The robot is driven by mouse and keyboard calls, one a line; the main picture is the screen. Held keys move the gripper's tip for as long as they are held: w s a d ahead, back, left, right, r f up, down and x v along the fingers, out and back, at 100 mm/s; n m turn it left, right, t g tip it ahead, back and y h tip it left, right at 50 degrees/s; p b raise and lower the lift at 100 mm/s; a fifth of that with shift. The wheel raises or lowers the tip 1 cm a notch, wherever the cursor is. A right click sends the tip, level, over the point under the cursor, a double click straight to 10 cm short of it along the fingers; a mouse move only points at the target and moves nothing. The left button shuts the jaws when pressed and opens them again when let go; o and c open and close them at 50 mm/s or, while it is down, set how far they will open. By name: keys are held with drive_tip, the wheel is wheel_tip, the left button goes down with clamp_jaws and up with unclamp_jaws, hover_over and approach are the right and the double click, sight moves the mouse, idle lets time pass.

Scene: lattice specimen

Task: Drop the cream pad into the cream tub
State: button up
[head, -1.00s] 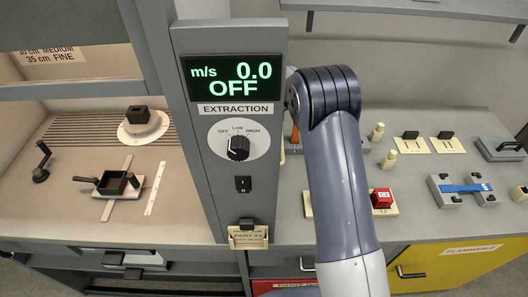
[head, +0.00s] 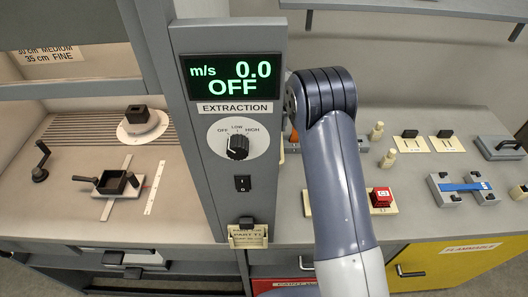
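Two flat cream pads, each with a black grip on top, lie side by side on the right bench: a left one (head: 415,147) and a right one (head: 447,145). I cannot tell which is the task's pad. A small cream holder (head: 247,241) with a printed label is fixed low on the front of the grey control column, with a black block at its top. It may be the cream tub, but I cannot tell for sure, and its inside is not visible. My gripper is out of view; only my arm's upper links show, crossing the bench.
A red block (head: 381,196) sits on a cream base right of my arm. Small cream pegs (head: 376,131) stand near the pads. A grey fixture with a blue bar (head: 466,187) lies further right. The control column (head: 238,199) separates this bench from the left enclosure.

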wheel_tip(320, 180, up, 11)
drive_tip(key=b, duration=0.2)
idle(0.4)
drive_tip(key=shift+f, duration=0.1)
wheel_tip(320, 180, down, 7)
drive_tip(key=p, duration=0.2)
idle(0.7)
